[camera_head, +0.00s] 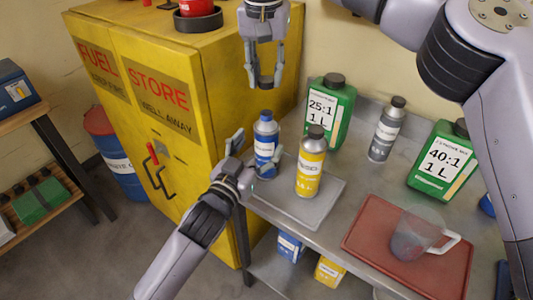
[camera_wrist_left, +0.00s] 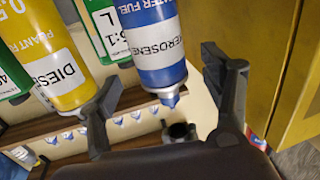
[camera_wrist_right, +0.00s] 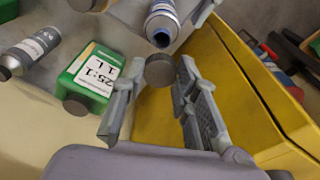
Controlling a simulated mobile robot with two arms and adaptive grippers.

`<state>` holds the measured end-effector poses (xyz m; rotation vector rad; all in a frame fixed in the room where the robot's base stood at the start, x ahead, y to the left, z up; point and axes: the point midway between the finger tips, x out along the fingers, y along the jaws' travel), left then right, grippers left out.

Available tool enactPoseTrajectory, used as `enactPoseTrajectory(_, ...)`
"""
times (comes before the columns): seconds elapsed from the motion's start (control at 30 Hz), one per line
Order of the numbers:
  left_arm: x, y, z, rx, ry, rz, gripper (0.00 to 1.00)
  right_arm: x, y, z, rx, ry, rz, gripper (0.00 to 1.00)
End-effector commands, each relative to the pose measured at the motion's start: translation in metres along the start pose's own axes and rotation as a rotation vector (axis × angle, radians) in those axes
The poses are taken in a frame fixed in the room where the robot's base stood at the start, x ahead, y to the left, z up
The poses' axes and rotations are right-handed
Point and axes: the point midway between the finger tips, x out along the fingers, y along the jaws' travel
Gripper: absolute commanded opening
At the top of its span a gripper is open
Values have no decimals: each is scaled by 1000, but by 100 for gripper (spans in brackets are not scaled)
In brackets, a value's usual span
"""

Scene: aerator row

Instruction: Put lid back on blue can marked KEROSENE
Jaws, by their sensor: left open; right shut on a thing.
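The blue can marked KEROSENE (camera_head: 265,141) stands upright on a grey tray (camera_head: 316,208), its narrow neck bare. It also shows in the left wrist view (camera_wrist_left: 157,40), and its open mouth faces the right wrist camera (camera_wrist_right: 163,20). My left gripper (camera_head: 254,156) is open low around the can, one finger on either side in the left wrist view. My right gripper (camera_head: 265,76) is shut on a dark round lid (camera_head: 265,84), holding it above the can with a gap. The lid also shows in the right wrist view (camera_wrist_right: 159,70).
A yellow DIESEL can (camera_head: 311,163) stands close right of the blue can. Green bottles (camera_head: 330,110) and a grey bottle (camera_head: 385,132) stand behind and right. A red board (camera_head: 365,245) bears a clear jug (camera_head: 412,238). The yellow fuel cabinet (camera_head: 215,100) rises close on the left.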

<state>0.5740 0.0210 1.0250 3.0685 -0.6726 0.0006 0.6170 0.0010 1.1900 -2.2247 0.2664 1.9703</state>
Motion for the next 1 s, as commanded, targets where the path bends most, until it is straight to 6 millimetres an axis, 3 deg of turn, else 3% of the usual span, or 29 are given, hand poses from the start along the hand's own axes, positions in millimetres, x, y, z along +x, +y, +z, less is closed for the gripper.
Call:
enactPoseTrajectory(0.1,23,0,-1,1,2,0,72,0,0,0,0,0,0,19)
enactPoseTrajectory(0.33,49,0,0,1,0,0,72,0,0,0,0,0,0,19)
enactPoseTrajectory(0.73,54,0,0,0,0,0,72,0,0,0,0,0,0,19)
enactPoseTrajectory(1.0,54,0,0,0,-1,0,55,0,0,0,0,0,0,19)
